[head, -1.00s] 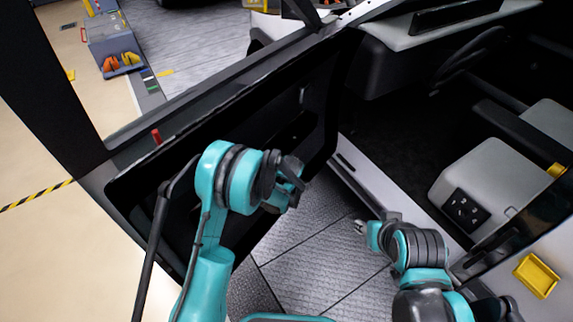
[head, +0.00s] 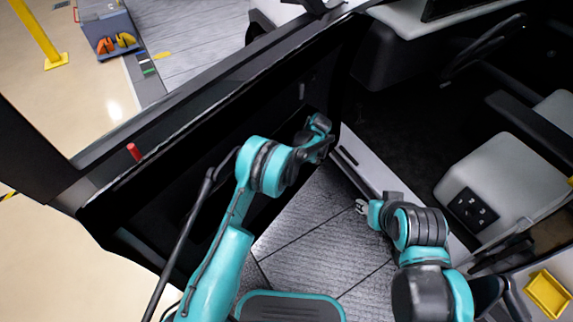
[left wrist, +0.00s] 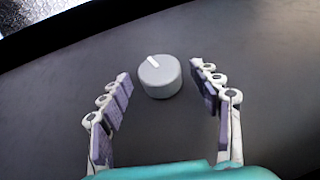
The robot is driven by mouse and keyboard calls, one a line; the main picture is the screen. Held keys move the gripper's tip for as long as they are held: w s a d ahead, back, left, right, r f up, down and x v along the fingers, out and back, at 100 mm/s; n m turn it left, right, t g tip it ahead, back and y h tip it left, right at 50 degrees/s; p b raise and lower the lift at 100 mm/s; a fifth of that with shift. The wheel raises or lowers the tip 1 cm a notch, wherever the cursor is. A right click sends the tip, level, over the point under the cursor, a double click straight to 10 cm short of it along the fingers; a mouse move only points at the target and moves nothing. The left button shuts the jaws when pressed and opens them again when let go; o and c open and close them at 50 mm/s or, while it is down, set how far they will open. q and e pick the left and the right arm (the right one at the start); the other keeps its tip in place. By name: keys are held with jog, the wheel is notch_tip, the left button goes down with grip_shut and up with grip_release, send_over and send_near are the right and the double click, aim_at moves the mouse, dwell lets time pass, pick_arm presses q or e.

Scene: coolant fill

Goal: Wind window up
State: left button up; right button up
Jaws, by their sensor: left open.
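A grey round knob (left wrist: 160,77) with a white pointer mark sits on a dark panel in the left wrist view. The mark points up and slightly left. My left gripper (left wrist: 160,70) is open, with one finger on each side of the knob and a visible gap to each. In the head view my left gripper (head: 318,138) is at the inner side of the black door (head: 215,150), near its far end. The knob is hidden there. My right gripper (head: 362,206) is low by the sill, away from the door; its jaws are too small to judge.
A red pin (head: 134,151) stands on the door's top edge. The seat (head: 495,170) and steering wheel (head: 485,45) are at the right. A yellow tray (head: 548,293) is at lower right. A light sill (head: 365,160) borders the cab opening.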

pick_arm(q)
jog(key=shift+a+f, duration=0.2)
jog(key=shift+f, duration=0.2)
jog(key=c, duration=1.2)
jog(key=shift+o, duration=0.2)
jog(key=shift+r, duration=0.1)
jog(key=t+h, duration=0.1)
jog(key=t, duration=0.1)
jog(key=shift+s+a+n+t+h, duration=0.15)
jog(key=shift+s+n+t+h, duration=0.15)
jog(key=shift+h, duration=0.1)
jog(key=shift+s+a+n+t+h, duration=0.15)
jog(key=shift+n+t+h, duration=0.25)
jog(key=shift+t+h, duration=0.75)
jog(key=shift+t+y, duration=0.25)
jog(key=shift+t, duration=0.1)
